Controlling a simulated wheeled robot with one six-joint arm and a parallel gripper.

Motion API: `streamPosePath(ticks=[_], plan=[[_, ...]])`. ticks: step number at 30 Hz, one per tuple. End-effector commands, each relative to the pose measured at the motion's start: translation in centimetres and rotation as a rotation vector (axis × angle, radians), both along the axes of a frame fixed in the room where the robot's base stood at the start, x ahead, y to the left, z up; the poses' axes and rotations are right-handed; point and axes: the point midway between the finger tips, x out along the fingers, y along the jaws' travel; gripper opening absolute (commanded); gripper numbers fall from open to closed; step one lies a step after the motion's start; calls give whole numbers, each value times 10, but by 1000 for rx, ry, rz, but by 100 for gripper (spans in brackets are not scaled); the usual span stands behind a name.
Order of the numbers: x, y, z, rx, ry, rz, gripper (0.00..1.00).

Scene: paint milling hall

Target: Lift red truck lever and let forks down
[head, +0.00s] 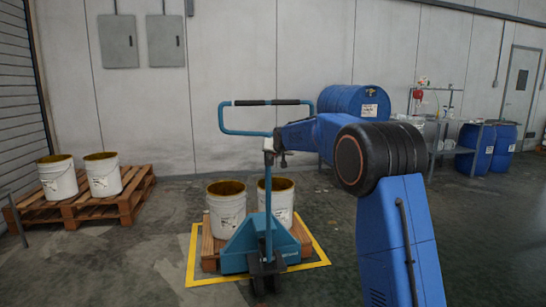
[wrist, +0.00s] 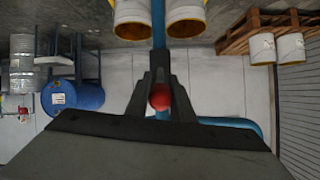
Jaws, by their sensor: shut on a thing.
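A teal pallet truck (head: 245,246) stands upright at a wooden pallet (head: 209,246), its looped handle (head: 222,117) on a tall shaft (head: 268,205). The forks are hidden by the truck body and pallet. My gripper (head: 274,151) is at the top of the shaft, just below the loop. In the wrist view, which is upside down, my gripper (wrist: 160,88) is shut on the red lever (wrist: 160,97); its round red end shows between the fingers. The lever is not visible in the head view. Part of the teal handle (wrist: 240,124) shows beyond the fingers.
Two white buckets (head: 226,208) stand on the pallet, inside a yellow floor frame (head: 191,262). Another pallet (head: 62,211) with two buckets is at the left. Blue drums (head: 352,101) and a metal rack (head: 440,122) stand at the right. Floor between the pallets is clear.

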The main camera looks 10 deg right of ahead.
Motion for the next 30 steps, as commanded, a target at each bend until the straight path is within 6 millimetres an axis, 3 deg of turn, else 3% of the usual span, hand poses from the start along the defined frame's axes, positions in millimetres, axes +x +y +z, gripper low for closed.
streamPosePath(ticks=[17, 18, 20, 30], plan=[[0, 1, 2, 1, 12, 4, 0], [0, 1, 2, 1, 12, 4, 24], [0, 1, 2, 1, 12, 4, 38], [-1, 1, 2, 1, 14, 4, 40]])
